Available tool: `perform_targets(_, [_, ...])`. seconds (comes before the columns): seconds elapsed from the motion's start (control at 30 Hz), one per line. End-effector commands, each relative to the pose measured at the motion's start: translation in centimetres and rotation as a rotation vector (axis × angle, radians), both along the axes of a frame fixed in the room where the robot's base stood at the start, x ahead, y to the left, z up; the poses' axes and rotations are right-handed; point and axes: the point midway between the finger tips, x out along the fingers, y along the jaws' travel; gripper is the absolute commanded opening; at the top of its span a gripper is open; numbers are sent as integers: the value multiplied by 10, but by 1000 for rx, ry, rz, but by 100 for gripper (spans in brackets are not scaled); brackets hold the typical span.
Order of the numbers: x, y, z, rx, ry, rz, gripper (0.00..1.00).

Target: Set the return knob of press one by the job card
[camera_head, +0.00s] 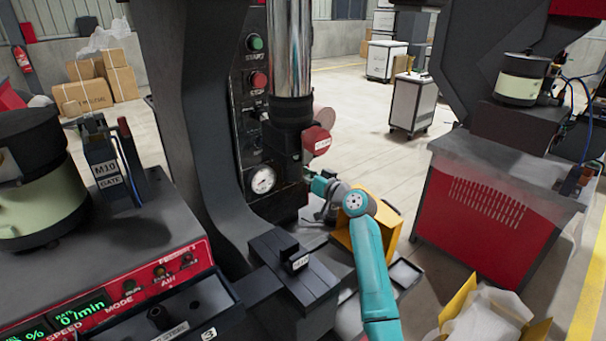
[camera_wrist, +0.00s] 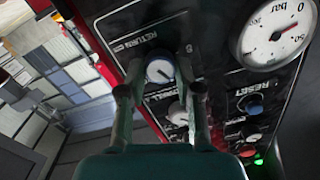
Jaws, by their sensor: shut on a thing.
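The return knob (camera_wrist: 159,72) is a small round dial with a white face and a dark pointer line, on a black panel under the word RETURN in the wrist view. My gripper (camera_wrist: 161,66) has one finger on each side of it and is shut on it. In the head view my gripper (camera_head: 318,187) reaches in from the right to the lower part of the press's control panel (camera_head: 243,120). The knob is hidden there. I cannot read the knob's scale or make out a job card.
A pressure gauge (camera_wrist: 276,32) and a blue RESET button (camera_wrist: 251,105) sit on the same panel. Open floor lies behind.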

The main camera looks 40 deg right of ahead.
Motion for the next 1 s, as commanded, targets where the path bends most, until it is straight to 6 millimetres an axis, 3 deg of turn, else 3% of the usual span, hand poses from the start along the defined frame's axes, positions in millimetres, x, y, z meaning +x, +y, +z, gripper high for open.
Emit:
perform_targets(0.43, [0, 0, 0, -269, -9, -1, 0])
perform_targets(1.0, [0, 0, 0, -327, -11, -1, 0])
